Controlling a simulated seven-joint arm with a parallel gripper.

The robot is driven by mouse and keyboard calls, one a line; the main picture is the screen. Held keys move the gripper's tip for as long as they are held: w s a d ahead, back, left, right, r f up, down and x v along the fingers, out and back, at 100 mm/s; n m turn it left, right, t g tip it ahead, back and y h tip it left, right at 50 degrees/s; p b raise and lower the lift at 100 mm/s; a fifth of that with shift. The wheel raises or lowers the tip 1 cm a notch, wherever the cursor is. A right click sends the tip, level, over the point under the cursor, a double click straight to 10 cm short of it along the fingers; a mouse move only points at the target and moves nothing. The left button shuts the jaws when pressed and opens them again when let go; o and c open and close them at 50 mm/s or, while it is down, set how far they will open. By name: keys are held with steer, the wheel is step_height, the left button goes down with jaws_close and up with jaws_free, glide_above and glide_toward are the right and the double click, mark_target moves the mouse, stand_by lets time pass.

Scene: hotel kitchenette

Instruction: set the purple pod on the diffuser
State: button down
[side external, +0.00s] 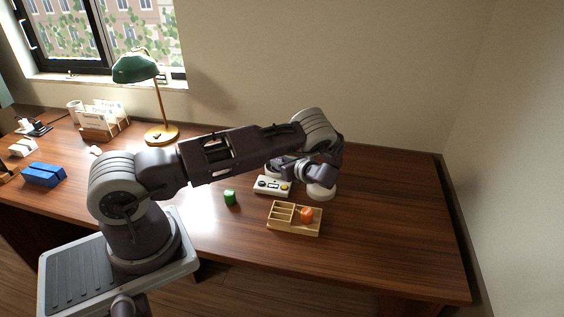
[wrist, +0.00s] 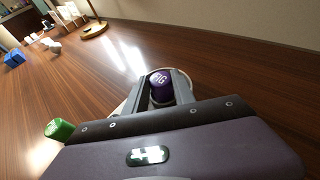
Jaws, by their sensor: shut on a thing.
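In the side external view, a white round piece (side external: 320,191), likely the diffuser, stands below my wrist. My arm hides the pod there.
A wooden tray (side external: 283,228) holds an orange pod (side external: 307,214). A green pod (side external: 230,197) stands on the desk, left of a white panel with knobs (side external: 272,186). A green lamp (side external: 137,68) and blue block (side external: 43,174) are farther left. The desk's right side is clear.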

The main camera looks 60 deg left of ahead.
steer(key=shift+f, duration=0.4)
steer(key=c, duration=1.3)
jaws_free()
steer(key=v, duration=1.1)
steer(key=shift+f, duration=0.1)
